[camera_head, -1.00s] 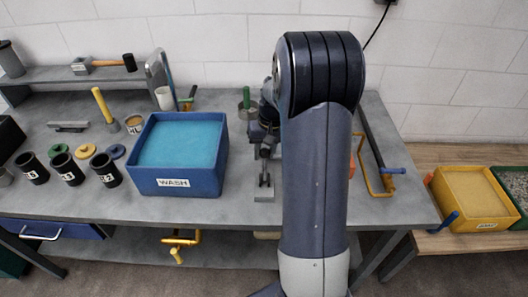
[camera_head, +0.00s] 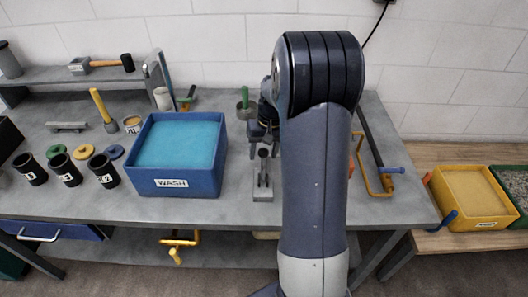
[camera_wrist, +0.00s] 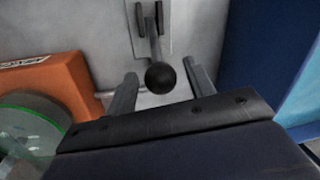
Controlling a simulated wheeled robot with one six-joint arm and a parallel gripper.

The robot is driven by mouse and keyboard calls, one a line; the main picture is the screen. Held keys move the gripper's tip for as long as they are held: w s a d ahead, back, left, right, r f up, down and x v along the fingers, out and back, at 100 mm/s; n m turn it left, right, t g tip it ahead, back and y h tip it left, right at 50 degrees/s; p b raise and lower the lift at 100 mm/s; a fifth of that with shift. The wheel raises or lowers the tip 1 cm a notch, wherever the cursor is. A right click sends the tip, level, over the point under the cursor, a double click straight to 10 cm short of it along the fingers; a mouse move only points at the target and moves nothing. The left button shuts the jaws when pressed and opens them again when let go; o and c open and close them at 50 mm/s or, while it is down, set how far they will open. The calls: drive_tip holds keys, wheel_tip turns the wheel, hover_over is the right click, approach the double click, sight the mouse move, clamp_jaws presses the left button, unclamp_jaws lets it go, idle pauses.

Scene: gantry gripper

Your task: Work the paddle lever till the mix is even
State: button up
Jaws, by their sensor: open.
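The paddle lever (camera_head: 263,169) stands on a small grey base plate on the bench, right of the blue wash tub. Its black ball knob (camera_wrist: 160,78) shows in the wrist view between the two fingers. My gripper (camera_wrist: 159,70) is open, with one finger on each side of the knob and a gap to each. In the head view my gripper (camera_head: 263,137) is just behind the lever, partly hidden by my arm.
The blue wash tub (camera_head: 194,182) stands close on the left in the head view. An orange block (camera_wrist: 50,88) and a clear green-rimmed round vessel (camera_wrist: 28,128) lie left in the wrist view. A yellow bent handle (camera_head: 372,181) is right of my arm.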

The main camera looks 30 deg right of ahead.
wheel_tip(320, 180, up, 10)
drive_tip(key=d+b, duration=0.1)
drive_tip(key=shift+s+d+r, duration=0.15)
drive_tip(key=shift+s+d, duration=0.05)
drive_tip(key=shift+d, duration=0.1)
